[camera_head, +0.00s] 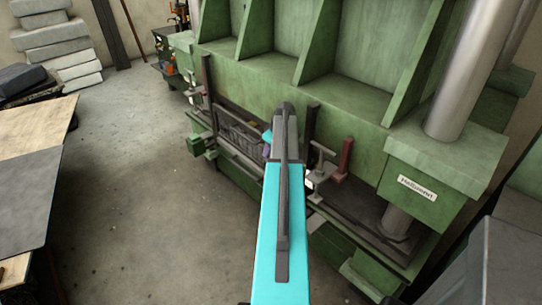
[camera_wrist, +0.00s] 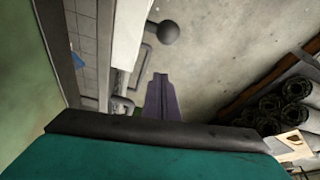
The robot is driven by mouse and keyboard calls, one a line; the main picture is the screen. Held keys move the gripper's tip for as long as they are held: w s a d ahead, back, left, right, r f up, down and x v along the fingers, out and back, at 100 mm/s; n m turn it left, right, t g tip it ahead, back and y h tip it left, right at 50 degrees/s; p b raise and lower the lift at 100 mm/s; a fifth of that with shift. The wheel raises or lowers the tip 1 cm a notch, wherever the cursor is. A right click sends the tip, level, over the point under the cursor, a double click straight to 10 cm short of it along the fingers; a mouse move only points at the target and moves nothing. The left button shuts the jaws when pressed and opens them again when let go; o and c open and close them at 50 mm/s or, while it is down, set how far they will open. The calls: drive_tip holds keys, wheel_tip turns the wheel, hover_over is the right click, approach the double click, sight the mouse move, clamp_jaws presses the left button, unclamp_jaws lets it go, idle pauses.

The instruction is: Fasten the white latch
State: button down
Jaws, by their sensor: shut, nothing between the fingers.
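My gripper (camera_wrist: 160,80) shows in the wrist view as a purple wedge with its fingers together, shut and empty. In the head view only a small purple part of my gripper (camera_head: 267,150) shows beside my cyan arm, in front of the green press. In the wrist view a white upright piece (camera_wrist: 130,32) stands left of the fingers, apart from them. A grey bent handle (camera_wrist: 144,60) and a bar with a dark ball knob (camera_wrist: 168,32) are beside it. I cannot tell which part is the white latch. My arm hides part of the press front in the head view.
The green press (camera_head: 345,95) fills the right of the head view, with a red cylinder (camera_head: 346,155) on its front. Tables (camera_head: 30,185) stand at the left. The concrete floor (camera_head: 140,170) between is clear. Dark rolls (camera_wrist: 270,105) lie at the right of the wrist view.

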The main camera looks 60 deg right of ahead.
drive_tip(key=b+v, duration=0.2)
drive_tip(key=v, duration=0.7)
drive_tip(key=shift+s+r, duration=0.25)
drive_tip(key=shift+w, duration=0.1)
